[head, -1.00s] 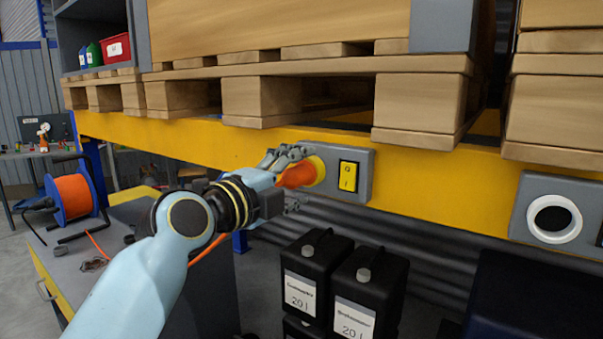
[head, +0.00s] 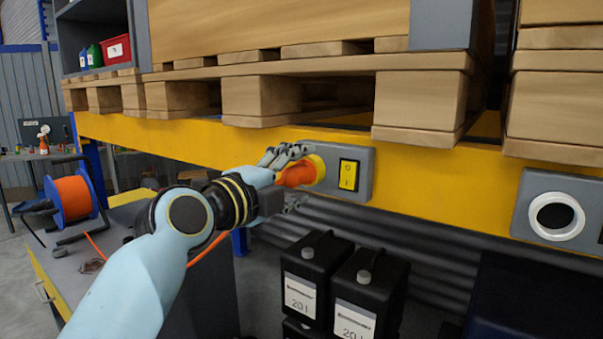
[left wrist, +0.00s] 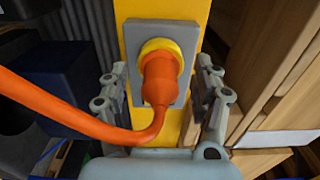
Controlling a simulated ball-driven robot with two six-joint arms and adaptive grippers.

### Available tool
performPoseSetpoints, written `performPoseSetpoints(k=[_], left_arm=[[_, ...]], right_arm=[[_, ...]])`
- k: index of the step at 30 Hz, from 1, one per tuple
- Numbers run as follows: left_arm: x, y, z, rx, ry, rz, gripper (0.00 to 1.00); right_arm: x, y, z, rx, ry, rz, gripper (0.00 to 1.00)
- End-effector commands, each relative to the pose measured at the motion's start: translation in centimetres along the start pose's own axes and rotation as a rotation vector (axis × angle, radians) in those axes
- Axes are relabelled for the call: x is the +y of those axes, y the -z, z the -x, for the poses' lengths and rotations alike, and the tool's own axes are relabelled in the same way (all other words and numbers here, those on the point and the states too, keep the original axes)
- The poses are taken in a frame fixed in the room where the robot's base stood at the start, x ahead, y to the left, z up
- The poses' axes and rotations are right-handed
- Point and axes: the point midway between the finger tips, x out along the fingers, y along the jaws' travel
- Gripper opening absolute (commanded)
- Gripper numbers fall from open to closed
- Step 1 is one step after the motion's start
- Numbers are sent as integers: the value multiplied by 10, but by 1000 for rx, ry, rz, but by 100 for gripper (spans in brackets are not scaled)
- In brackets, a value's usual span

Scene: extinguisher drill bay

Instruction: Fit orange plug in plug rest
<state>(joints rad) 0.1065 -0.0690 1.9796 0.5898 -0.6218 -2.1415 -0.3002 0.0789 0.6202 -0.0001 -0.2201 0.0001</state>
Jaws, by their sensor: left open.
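The orange plug (head: 295,174) sits in a yellow-rimmed socket (head: 318,168) on a grey plate on the yellow beam. In the left wrist view the plug (left wrist: 159,80) points into the socket, and its orange cable bends away to the left. My left gripper (head: 297,177) is open around the plug. In the left wrist view its fingers (left wrist: 162,90) stand on either side of the plug, with visible gaps. A white ring with a dark opening (head: 556,217), which looks like the plug rest, is on another grey plate at the right. My right gripper is not in view.
A yellow switch (head: 348,175) is right beside the socket. Wooden pallets (head: 420,105) overhang the beam. Black canisters (head: 368,290) stand below. An orange cable reel (head: 73,198) sits on the bench at left. The beam face between the switch and the white ring is clear.

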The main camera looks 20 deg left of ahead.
Motion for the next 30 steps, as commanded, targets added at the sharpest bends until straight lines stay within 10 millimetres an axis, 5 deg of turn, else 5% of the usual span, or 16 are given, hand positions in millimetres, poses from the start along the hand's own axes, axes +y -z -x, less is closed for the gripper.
performPoseSetpoints(k=[12,27,30], left_arm=[[0,0,0,0,0,0,64],[0,0,0,0,1,0,0],[0,0,0,-1,1,0,0]], right_arm=[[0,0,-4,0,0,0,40],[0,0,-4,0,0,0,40],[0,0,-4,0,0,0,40]])
